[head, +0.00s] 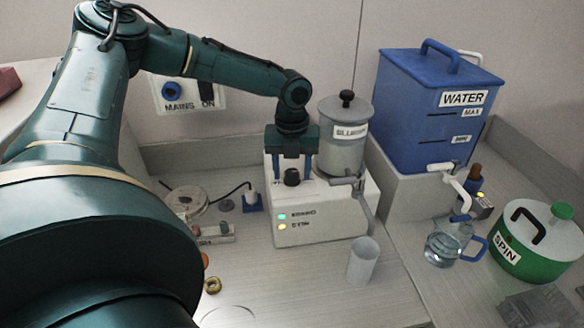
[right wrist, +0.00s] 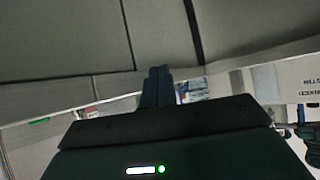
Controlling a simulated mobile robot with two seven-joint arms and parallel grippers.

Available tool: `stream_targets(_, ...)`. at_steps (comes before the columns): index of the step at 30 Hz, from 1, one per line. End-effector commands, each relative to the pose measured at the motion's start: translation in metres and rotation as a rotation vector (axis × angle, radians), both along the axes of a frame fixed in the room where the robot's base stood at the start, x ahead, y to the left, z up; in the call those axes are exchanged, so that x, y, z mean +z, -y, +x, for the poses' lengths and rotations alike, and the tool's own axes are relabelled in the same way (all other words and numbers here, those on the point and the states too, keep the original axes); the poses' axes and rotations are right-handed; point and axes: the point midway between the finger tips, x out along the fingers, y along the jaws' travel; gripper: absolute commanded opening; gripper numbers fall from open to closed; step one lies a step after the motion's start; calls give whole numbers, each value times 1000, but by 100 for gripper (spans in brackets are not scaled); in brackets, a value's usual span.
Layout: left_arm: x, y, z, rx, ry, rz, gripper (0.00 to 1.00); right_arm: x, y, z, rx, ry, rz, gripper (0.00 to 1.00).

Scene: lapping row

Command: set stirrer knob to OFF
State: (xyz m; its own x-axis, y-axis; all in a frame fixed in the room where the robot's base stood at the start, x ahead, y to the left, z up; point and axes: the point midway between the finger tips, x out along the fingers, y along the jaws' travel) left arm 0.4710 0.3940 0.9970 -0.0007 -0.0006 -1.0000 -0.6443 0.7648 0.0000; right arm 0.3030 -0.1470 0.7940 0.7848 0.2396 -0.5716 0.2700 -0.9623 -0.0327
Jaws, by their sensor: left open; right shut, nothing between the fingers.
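The black stirrer knob (head: 292,178) is on top of a white unit (head: 325,222) with a green and a yellow light on its front. My left gripper (head: 292,172) points down over the knob in the head view. Its two blue fingers are open, one on each side of the knob, with a gap visible on both sides. The fingers partly hide the unit's top, and I cannot read the knob's setting. My right gripper (right wrist: 158,88) shows in the right wrist view, shut and empty, away from the unit.
A grey lidded slurry container (head: 343,140) stands right beside the gripper. A blue water tank (head: 425,115), a glass jug (head: 446,245) and a green spin pot (head: 535,250) are at the right. A mains switch panel (head: 185,95) is behind.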

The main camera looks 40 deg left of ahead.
Motion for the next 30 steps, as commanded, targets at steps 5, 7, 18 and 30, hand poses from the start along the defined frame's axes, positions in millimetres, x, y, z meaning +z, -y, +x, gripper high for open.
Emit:
stream_targets(5, -3, 0, 0, 0, 1, 1, 51, 1, 0, 3, -2, 4, 1, 0)
stream_targets(7, -3, 0, 0, 0, 1, 1, 51, 1, 0, 3, -2, 5, 1, 0)
stream_targets(18, -3, 0, 0, 0, 1, 1, 27, 0, -1, 2, 0, 2, 3, 0)
stream_targets(30, -3, 0, 0, 6, 1, 1, 7, -3, -3, -4, 2, -11, 4, 0)
